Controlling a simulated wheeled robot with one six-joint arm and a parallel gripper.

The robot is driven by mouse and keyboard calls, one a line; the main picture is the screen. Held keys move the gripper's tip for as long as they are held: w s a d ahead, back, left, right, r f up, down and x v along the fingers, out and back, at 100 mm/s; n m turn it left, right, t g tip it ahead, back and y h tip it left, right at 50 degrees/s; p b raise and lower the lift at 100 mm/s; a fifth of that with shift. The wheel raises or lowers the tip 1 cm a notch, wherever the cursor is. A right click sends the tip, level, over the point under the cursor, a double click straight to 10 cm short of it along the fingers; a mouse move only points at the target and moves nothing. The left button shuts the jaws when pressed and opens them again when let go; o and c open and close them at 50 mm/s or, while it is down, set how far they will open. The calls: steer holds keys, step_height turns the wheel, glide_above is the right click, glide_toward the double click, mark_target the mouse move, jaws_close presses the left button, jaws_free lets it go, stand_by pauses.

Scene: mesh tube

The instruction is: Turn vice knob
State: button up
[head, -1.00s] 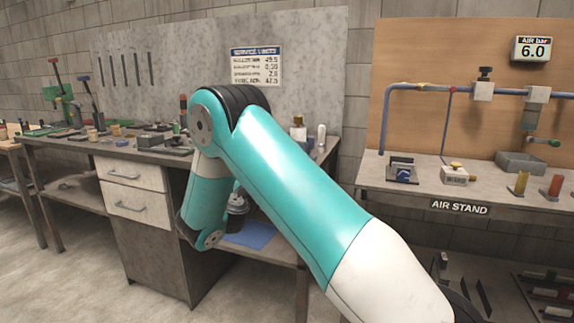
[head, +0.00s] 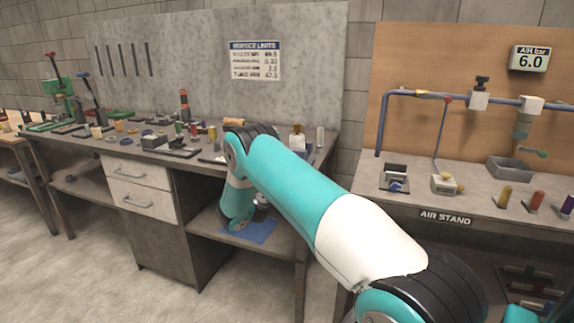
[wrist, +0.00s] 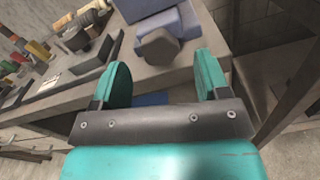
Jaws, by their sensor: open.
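In the wrist view a dark grey faceted knob (wrist: 159,46) sticks out from the front of a blue block-like body, which looks like the vice (wrist: 178,18), at the bench edge. My gripper (wrist: 162,80) is open, with two teal fingers spread apart. The knob shows beyond the fingertips, roughly centred between them, and nothing is held. I cannot tell the exact gap to the knob. In the head view my arm covers most of this area, and only a small bluish part of the vice seems to show (head: 309,150).
The grey workbench (head: 100,146) carries several tools and small parts. Below it is an open shelf with a blue mat (head: 250,232). On the right stands the air stand (head: 445,200) with pipes and small fittings. The floor (head: 90,270) in front is clear.

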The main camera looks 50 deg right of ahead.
steer(key=x, duration=0.5)
steer(key=shift+d, duration=0.1)
steer(key=c, duration=0.9)
steer(key=shift+f+m+b, duration=0.25)
steer(key=shift+m+b, duration=0.4)
steer(key=shift+m, duration=0.05)
steer(key=shift+c, duration=0.2)
steer(key=shift+r+m+b, duration=0.2)
steer(key=shift+m+b, duration=0.1)
steer(key=shift+m, duration=0.5)
